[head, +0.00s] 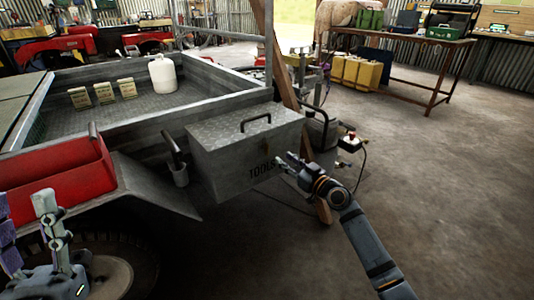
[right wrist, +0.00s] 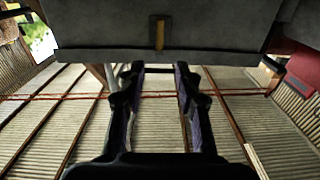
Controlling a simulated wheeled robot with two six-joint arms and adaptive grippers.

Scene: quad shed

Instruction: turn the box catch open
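The grey metal tool box (head: 225,158), marked "TOOL" with the rest of the word hidden behind my right gripper, is fixed to the trailer's end. It has a dark handle on its lid, which looks closed. Its small brass-coloured catch (head: 267,146) is on the front face and shows upright in the right wrist view (right wrist: 159,34). My right gripper (head: 282,169) is just in front of the box, below the catch. In the right wrist view its fingers (right wrist: 159,75) are apart, empty and short of the catch. My left gripper (head: 25,212) is open and empty at the lower left.
The trailer bed holds a white jug (head: 163,73) and several small bags. A red bin (head: 60,180) and a dark-handled tool in a holder (head: 180,174) are left of the box. A wooden post (head: 283,70) stands behind its right end. Open floor (head: 440,190) lies to the right.

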